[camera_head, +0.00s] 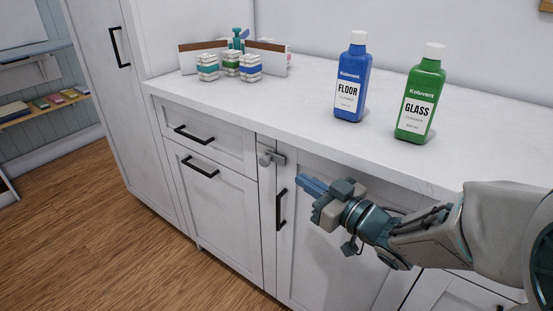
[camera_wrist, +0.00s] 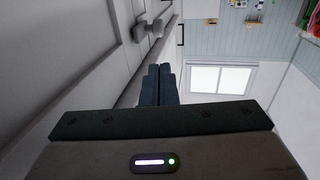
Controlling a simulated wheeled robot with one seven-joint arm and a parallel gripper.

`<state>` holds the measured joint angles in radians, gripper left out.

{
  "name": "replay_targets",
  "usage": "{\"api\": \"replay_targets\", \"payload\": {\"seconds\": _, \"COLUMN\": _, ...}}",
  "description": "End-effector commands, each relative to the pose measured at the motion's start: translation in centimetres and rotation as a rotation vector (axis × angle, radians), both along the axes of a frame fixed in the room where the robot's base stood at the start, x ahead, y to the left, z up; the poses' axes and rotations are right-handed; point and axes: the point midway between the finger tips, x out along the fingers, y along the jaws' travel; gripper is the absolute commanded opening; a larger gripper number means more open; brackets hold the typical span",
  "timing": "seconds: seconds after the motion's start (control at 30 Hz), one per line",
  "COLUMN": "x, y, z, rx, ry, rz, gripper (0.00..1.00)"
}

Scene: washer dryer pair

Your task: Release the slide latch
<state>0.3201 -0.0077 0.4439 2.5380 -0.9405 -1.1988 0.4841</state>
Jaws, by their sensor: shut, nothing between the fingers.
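The slide latch (camera_head: 270,158) is a small grey metal piece with a round knob, mounted at the top of the cabinet front where the drawer column meets the cabinet door (camera_head: 325,215). It also shows in the wrist view (camera_wrist: 150,27), at the upper middle beyond my fingers. My gripper (camera_head: 303,184) has blue fingers and is shut and empty. It is in front of the cabinet door, to the right of and a little below the latch, apart from it. In the wrist view the fingers (camera_wrist: 159,72) lie together.
A black vertical handle (camera_head: 281,208) is on the cabinet door, left of my gripper. The white counter (camera_head: 290,105) above bears a blue floor bottle (camera_head: 352,80), a green glass bottle (camera_head: 421,95) and a rack with small bundles (camera_head: 230,64). Drawers (camera_head: 205,135) are left of the latch.

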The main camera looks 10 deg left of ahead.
Motion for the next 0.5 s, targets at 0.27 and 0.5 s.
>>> {"api": "replay_targets", "payload": {"seconds": 0.27, "x": 0.6, "y": 1.0, "z": 0.6, "rx": 0.004, "ry": 0.007, "rz": 0.005, "gripper": 0.00}}
{"api": "replay_targets", "payload": {"seconds": 0.5, "x": 0.9, "y": 1.7, "z": 0.5, "rx": 0.000, "ry": 0.007, "rz": 0.002, "gripper": 0.00}}
